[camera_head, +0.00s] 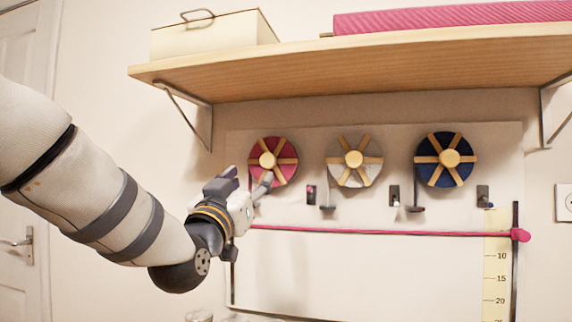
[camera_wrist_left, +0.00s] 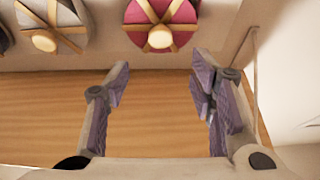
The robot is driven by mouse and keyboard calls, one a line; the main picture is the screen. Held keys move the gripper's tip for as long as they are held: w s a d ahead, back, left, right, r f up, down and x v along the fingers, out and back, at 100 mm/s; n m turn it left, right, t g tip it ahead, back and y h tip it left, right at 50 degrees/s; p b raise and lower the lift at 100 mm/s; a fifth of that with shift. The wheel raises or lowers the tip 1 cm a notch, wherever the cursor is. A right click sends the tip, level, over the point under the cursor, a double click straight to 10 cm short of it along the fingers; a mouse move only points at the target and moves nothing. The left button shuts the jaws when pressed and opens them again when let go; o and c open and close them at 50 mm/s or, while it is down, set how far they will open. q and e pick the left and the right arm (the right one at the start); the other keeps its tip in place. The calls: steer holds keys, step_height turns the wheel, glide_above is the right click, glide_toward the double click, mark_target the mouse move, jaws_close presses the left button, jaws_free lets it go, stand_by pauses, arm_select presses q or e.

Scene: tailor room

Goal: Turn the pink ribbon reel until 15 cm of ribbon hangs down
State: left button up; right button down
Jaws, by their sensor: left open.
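The pink ribbon reel (camera_head: 286,151) is the leftmost of three reels on the wall board, with wooden spokes and a round hub. In the left wrist view the pink reel (camera_wrist_left: 182,13) is at the top, just beyond my fingertips. My left gripper (camera_head: 264,188) is just below and left of the reel in the head view. In the wrist view its fingers (camera_wrist_left: 160,80) are spread with nothing between them. Any hanging pink ribbon is hidden behind the gripper or cannot be made out. A ruler strip (camera_head: 496,278) marked 10, 15, 20 is at the right. My right gripper is not in view.
A white reel (camera_head: 341,175) and a navy reel (camera_head: 433,173) are to the right. A pink horizontal bar (camera_head: 380,232) crosses below the reels to a pink knob (camera_head: 520,235). A wooden shelf (camera_head: 330,75) overhangs the reels, carrying a cream box (camera_head: 215,35) and a pink roll (camera_head: 450,17).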

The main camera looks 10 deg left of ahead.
mark_target(267, 159)
arm_select(q)
steer(key=x, duration=1)
steer(key=shift+w, duration=0.3)
steer(key=c, duration=1.1)
